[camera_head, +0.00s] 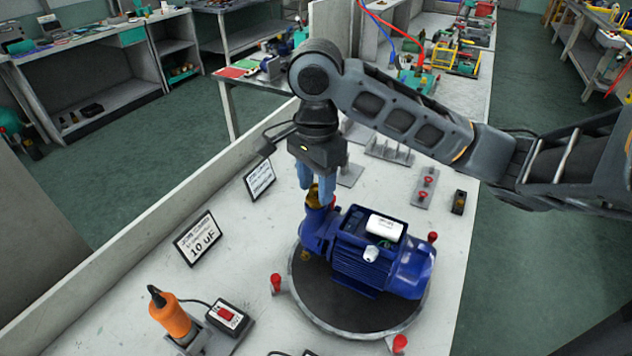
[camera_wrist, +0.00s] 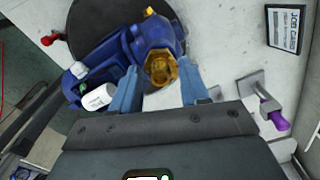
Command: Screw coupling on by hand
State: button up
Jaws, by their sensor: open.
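The blue pump (camera_head: 365,255) lies on a round dark turntable (camera_head: 325,302). A brass coupling (camera_head: 313,197) sits at the pump's upward port, on the left end of the pump. It also shows in the wrist view (camera_wrist: 161,68), where its hex rim faces my camera. My gripper (camera_head: 316,188) points down above this port with its blue fingers on either side of the coupling. The fingers are apart, and I cannot tell whether they touch it. How far the coupling is threaded on is not visible.
Red knobs (camera_head: 276,283) stand around the turntable's edge. An orange-handled tool (camera_head: 170,314) and a red switch box (camera_head: 228,316) are at the front left. Signs (camera_head: 198,237) stand by the low left wall. A purple-handled tool (camera_wrist: 273,113) is near my gripper.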

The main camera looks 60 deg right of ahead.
jog(key=shift+n, duration=1.7)
jog(key=shift+n, duration=1.7)
jog(key=shift+n, duration=1.7)
jog(key=n, duration=0.3)
jog(key=shift+b, duration=0.4)
